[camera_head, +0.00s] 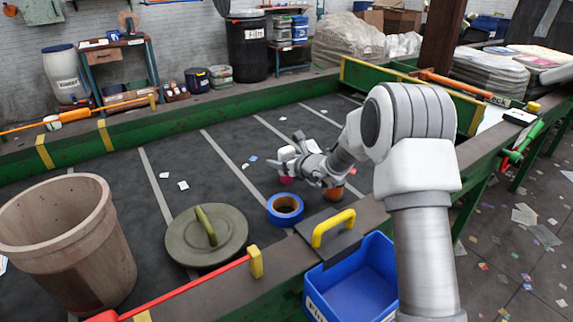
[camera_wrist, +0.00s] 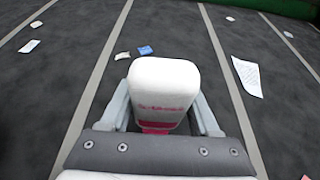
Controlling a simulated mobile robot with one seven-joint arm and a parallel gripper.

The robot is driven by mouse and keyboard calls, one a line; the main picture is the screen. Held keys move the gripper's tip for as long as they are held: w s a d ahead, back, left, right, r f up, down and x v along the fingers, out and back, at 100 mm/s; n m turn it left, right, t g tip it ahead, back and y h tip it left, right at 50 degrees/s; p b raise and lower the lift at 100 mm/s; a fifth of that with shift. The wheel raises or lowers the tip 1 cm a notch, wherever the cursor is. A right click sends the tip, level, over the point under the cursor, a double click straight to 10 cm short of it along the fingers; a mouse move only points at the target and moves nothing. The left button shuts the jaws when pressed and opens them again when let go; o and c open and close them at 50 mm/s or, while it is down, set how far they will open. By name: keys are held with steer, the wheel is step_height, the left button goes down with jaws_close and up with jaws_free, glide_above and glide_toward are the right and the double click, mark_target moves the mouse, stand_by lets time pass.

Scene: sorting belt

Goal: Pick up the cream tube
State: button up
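The cream tube (camera_wrist: 165,88) is white with pink lettering and a pink part at its lower end in the wrist view. It lies between the two fingers of my gripper (camera_wrist: 163,108). The fingers flank it closely, and their tips are partly hidden by the tube, so I cannot tell whether they press on it. In the head view the tube's white end (camera_head: 287,153) shows above my gripper (camera_head: 287,167), and its pink end shows below. The gripper covers the tube's middle. It is low over the dark belt.
A roll of blue tape (camera_head: 285,209) and an orange-brown container (camera_head: 333,192) are close to my gripper. A round olive lid (camera_head: 180,240) and a large beige bin (camera_head: 60,235) stand further left. A blue crate (camera_head: 352,285) is at the front edge. Paper scraps dot the belt.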

steer(key=c, duration=0.7)
steer(key=shift+o, duration=0.2)
steer(key=shift+r, duration=0.1)
